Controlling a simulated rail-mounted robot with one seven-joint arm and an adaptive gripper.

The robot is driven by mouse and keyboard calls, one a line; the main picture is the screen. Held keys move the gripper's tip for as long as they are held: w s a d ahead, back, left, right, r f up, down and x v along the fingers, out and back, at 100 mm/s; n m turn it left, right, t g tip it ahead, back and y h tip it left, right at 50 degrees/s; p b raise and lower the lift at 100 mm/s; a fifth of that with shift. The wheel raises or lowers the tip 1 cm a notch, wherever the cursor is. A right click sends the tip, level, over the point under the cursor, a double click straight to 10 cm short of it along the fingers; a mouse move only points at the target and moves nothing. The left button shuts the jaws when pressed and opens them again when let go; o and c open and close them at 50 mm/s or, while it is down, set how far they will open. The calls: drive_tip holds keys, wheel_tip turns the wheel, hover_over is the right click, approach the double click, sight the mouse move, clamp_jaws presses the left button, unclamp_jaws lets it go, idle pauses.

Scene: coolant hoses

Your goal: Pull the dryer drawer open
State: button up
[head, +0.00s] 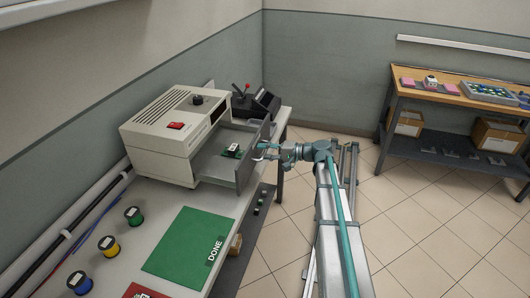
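The dryer (160,150) is a cream box with vents, a black knob and a red switch, standing on the bench at left. Its grey drawer (215,165) is out to the right, its inside visible from above. A small green board with a white-and-dark part (233,151) lies in the drawer. My gripper (263,151) is at the outer side of the drawer's front panel (247,160), reaching in from the right. The fingers are small here. I cannot tell whether they are closed or touch a handle.
A green mat marked DONE (190,245) and several wire spools (110,245) lie on the bench (150,205). A black device with a red-tipped lever (257,103) stands behind the drawer. A wooden workbench (455,95) stands at right; tiled floor lies between.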

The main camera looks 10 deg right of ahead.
drive_tip(key=shift+d, duration=0.1)
drive_tip(key=v, duration=1.2)
drive_tip(key=s+a+f+g+h, duration=0.25)
drive_tip(key=s+f, duration=0.35)
drive_tip(key=f, duration=0.5)
drive_tip(key=s+a+f+g+h, duration=0.1)
drive_tip(key=s+f+g+h, duration=0.15)
drive_tip(key=s+f, duration=0.55)
drive_tip(key=s+a+f+g+h, duration=0.2)
drive_tip(key=s+f+h, duration=0.15)
drive_tip(key=f, duration=0.95)
drive_tip(key=s+a+f+n+g+h, duration=0.1)
drive_tip(key=s+f, duration=0.4)
drive_tip(key=s, duration=0.6)
drive_tip(key=s+a+f+n+g+h, duration=0.2)
drive_tip(key=s+a+f+n+g, duration=0.1)
drive_tip(key=s, duration=0.9)
drive_tip(key=s+a+f+n+g+h, duration=0.2)
drive_tip(key=s+f, duration=0.5)
drive_tip(key=s, duration=0.4)
drive_tip(key=shift+s+a+g, duration=0.25)
drive_tip(key=shift+a+g, duration=0.65)
drive_tip(key=shift+a, duration=0.3)
